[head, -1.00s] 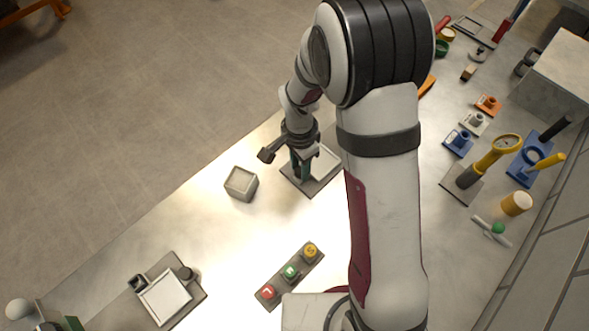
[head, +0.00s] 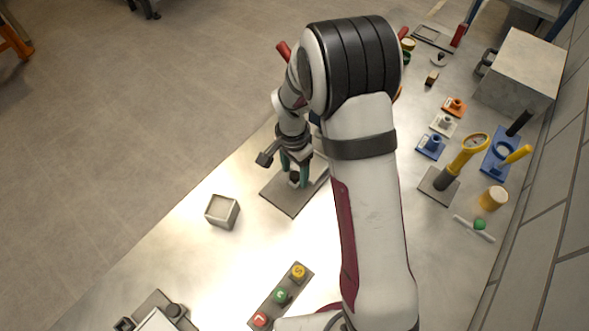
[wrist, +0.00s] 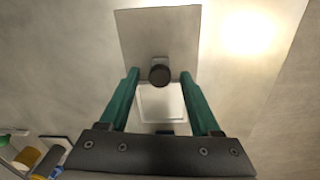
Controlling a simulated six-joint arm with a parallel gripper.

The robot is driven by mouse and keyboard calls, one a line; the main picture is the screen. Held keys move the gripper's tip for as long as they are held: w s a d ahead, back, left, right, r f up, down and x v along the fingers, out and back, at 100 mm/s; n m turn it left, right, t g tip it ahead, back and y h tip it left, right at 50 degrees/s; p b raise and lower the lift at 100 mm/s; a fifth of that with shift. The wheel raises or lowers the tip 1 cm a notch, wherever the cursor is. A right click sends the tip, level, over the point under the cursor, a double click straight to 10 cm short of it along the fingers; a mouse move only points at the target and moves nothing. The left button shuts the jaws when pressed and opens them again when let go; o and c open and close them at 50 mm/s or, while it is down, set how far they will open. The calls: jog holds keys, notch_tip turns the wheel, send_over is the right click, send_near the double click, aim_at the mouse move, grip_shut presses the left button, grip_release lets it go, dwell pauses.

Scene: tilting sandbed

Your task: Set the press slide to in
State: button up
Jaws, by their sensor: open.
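A grey base plate (head: 288,207) lies on the bench under my gripper (head: 294,176); it also shows in the wrist view (wrist: 157,25). On it is a dark round knob (wrist: 160,74) on a small grey block, with a pale square tray (wrist: 161,104) beside it; I take these to be the press slide. My gripper (wrist: 160,73) is open, its teal fingers on either side of the knob with visible gaps. In the head view the knob shows dark between the fingers, and my arm hides most of the tray. I cannot tell the fingertip height exactly.
A grey open box (head: 222,212) stands left of the plate. A panel with red, green and yellow buttons (head: 281,296) lies nearer. A similar tray fixture (head: 158,313) is at lower left. Several coloured fixtures, including a yellow-handled one (head: 470,155), stand right of my arm.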

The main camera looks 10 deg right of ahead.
notch_tip(320, 180, up, 16)
jog(key=shift+w+a, duration=0.15)
jog(key=shift+w, duration=0.1)
jog(key=shift+f, duration=0.1)
jog(key=a+f+m+h, duration=0.2)
jog(key=a+m+h, duration=0.2)
jog(key=a+m, duration=0.25)
jog(key=shift+m, duration=0.35)
jog(key=x, duration=1.5)
jog(key=shift+d+r, duration=0.1)
jog(key=shift+d, duration=0.25)
grip_shut()
